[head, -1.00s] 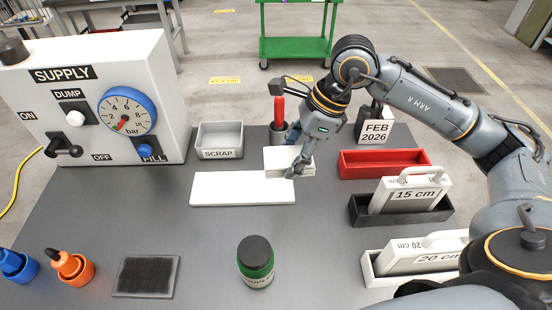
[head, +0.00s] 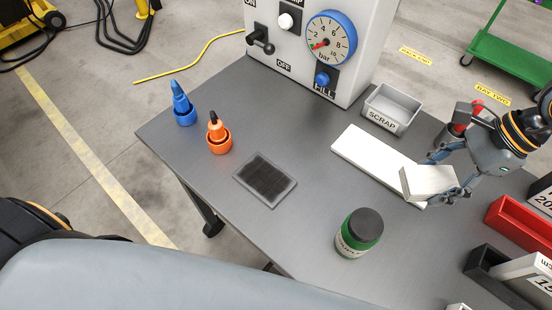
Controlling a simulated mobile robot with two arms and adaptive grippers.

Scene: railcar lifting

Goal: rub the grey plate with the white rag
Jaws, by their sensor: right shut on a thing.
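The white rag (head: 427,183) is a folded white block at the right side of the head view. My right gripper (head: 442,182) is shut on it, with fingers on its far and near sides. The rag overlaps the right end of a long white strip (head: 372,156); I cannot tell whether it touches it or is held just above. The grey plate (head: 287,197), with a dark streaked middle and a lighter grey rim, lies flat on the table near its front left edge, well left of the gripper. Nothing covers it. My left gripper is out of view.
A green jar (head: 353,240) with a dark lid stands between plate and gripper, nearer the front. Orange (head: 219,143) and blue (head: 184,114) holders stand behind the plate. The scrap bin (head: 390,110) and supply box (head: 290,40) are behind. A red tray (head: 512,222) is right.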

